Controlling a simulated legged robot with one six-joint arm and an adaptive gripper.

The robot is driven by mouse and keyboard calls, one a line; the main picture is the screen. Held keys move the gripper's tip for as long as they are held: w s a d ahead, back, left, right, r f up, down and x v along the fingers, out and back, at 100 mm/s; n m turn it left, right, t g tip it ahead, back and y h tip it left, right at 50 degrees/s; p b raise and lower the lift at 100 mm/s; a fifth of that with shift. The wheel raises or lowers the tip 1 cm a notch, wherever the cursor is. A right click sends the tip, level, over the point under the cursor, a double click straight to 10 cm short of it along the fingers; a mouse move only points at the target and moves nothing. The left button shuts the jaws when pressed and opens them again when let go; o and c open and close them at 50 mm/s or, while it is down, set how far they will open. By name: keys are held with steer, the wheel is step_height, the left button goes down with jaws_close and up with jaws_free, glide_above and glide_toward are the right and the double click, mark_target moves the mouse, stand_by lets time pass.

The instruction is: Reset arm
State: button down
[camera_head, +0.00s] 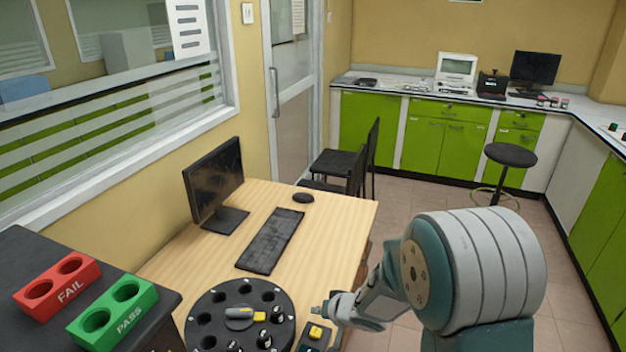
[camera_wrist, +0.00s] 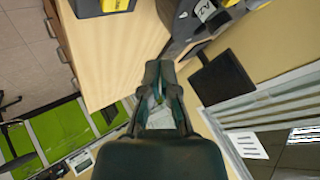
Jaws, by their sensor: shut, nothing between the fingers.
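My gripper (camera_head: 326,309) is at the front right of the wooden desk in the head view. It is just above a small black box with a yellow top (camera_head: 315,334) and to the right of the black round carousel (camera_head: 212,304). In the wrist view my gripper (camera_wrist: 159,68) has its fingertips together with nothing between them. The carousel has several holes, some holding dark vials, and a yellow and grey part at its middle. The yellow and black box (camera_wrist: 119,6) also shows at the top of the wrist view, cut off by the edge.
A red FAIL block (camera_head: 58,287) and a green PASS block (camera_head: 113,313), each with two holes, sit on a dark surface at left. A monitor (camera_head: 214,180), keyboard (camera_head: 270,240) and mouse (camera_head: 303,197) occupy the desk (camera_head: 335,240). Black chairs (camera_head: 340,168) stand behind it.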

steer(key=s+d+r+m+t+h, duration=0.1)
steer(key=s+d+r+h, duration=0.25)
steer(key=d+r, duration=0.45)
steer(key=s+d+r+t+h, duration=0.15)
steer(key=d+r+h, duration=0.3)
steer(key=r, duration=0.45)
steer(key=s+r+g, duration=0.1)
steer(key=s+r, duration=0.2)
steer(key=s, duration=0.7)
steer(key=s+d+r+g+y, duration=0.1)
steer(key=s+r+g, duration=0.1)
steer(key=s, duration=0.8)
steer(key=shift+s+d+r+n+y, duration=0.15)
steer(key=shift+r+n+y, duration=0.15)
steer(key=shift+r+n, duration=0.1)
steer(key=shift+g, duration=0.25)
